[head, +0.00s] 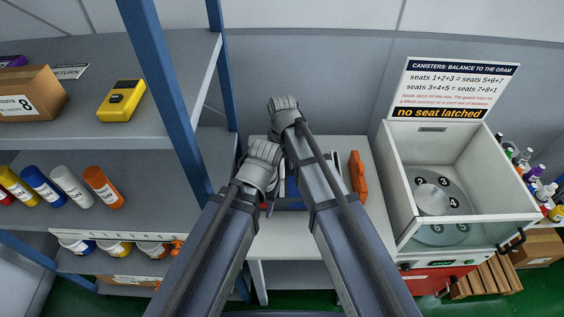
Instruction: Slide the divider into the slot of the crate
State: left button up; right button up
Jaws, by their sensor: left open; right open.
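A blue crate (291,205) stands on the small white table in the middle of the head view, mostly hidden behind my arms and grippers. I cannot see its slot. An orange upright piece (357,176) stands on the table to the right of my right arm; I cannot tell whether it is the divider. My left gripper (265,151) is open, over the left part of the crate area. My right gripper (284,104) is open, farther back and a little to the right. I see nothing held in either gripper.
The white table (290,246) has bare room at its front and right. A grey shelf with a blue post (170,90) holds several canisters (104,184) and a yellow device (121,101) on the left. An open white machine (402,205) with a numbered rotor stands at right.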

pick_arm(q)
notch_tip(320, 180, up, 6)
jog(key=p, duration=0.5)
jog(key=shift+r, duration=0.2)
pick_arm(e)
notch_tip(320, 180, up, 6)
jog(key=shift+r, duration=0.15)
jog(key=shift+s+d, duration=0.1)
jog(key=shift+s, duration=0.15)
jog(key=s+d+f+n+b, duration=0.2)
jog(key=s+f, duration=0.1)
jog(key=s, duration=0.5)
jog(key=s+d+f+n+h+b, duration=0.1)
jog(key=s+d+f+b, duration=0.2)
jog(key=s, duration=0.5)
jog(key=shift+d+n, duration=0.35)
jog(key=shift+n, duration=0.05)
pick_arm(q)
notch_tip(320, 180, down, 6)
pick_arm(e)
jog(key=shift+c, duration=0.2)
